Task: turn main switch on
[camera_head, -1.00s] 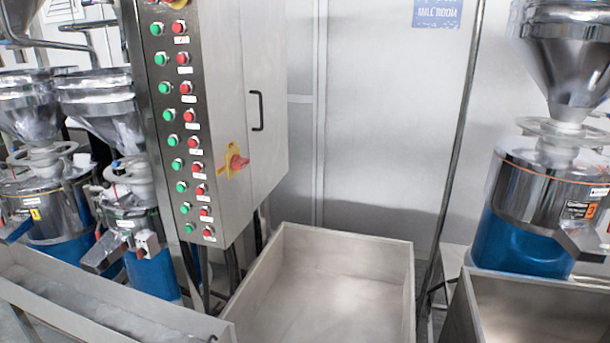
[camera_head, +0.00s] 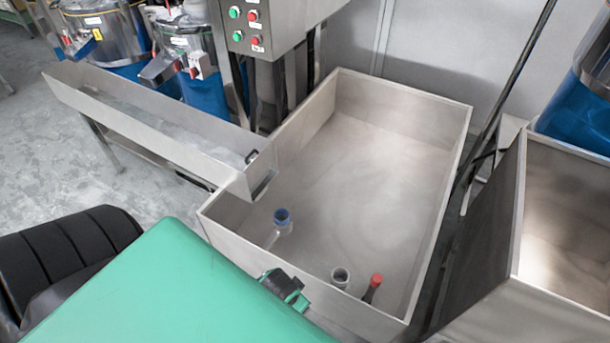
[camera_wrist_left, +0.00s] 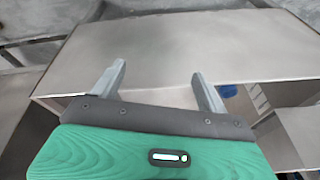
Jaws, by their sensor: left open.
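The main switch, a red knob on a yellow plate, is out of view now. Only the lower end of the steel control cabinet (camera_head: 285,18) shows at the top of the head view, with green buttons (camera_head: 236,24) and red buttons (camera_head: 255,27). In the left wrist view my left gripper (camera_wrist_left: 158,70) is open, with nothing between its two grey fingers. Plain steel surfaces lie beyond the fingers. I cannot see my right gripper.
A steel trough (camera_head: 150,138) lies left. Another bin (camera_head: 515,215) stands right. Grey floor (camera_head: 45,160) shows at left.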

